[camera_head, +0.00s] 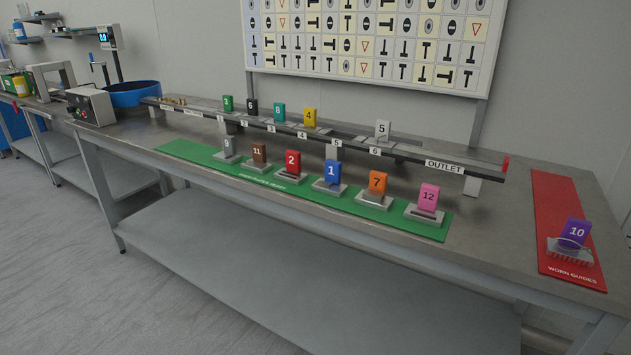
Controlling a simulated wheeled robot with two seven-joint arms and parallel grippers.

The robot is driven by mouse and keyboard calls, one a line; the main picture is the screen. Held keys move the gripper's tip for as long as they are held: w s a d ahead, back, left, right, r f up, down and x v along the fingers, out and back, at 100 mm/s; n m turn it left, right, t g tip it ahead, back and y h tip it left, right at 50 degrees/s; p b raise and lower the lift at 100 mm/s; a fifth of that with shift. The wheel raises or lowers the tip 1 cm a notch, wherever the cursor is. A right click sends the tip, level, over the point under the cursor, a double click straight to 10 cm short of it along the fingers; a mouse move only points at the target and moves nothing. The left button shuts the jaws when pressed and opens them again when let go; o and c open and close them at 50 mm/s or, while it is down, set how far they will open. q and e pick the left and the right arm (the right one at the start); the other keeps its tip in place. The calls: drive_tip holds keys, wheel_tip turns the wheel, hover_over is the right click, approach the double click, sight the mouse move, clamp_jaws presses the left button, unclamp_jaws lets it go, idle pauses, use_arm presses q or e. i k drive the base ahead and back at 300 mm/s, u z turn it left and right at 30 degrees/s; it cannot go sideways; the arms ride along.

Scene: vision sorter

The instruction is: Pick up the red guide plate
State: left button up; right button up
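The red guide plate (292,161), marked 2, stands upright in a grey holder (290,185) on the green mat (190,151) along the front of the workbench. It is in a row between the brown plate 11 (259,153) on its left and the blue plate 1 (332,173) on its right. Neither of my grippers shows in the head view.
The orange plate 7 (377,183) and pink plate 12 (428,196) stand farther right. Behind the row runs a rail (413,160) with several upright plates. A red mat (558,205) with a purple plate (575,232) lies at the right. A blue bowl (133,94) stands far left.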

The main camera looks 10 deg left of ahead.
sight(293, 174)
drive_tip(key=z, duration=0.45)
drive_tip(key=k, duration=0.95)
drive_tip(key=u, duration=0.65)
drive_tip(key=i, duration=1.8)
drive_tip(key=z, duration=0.75)
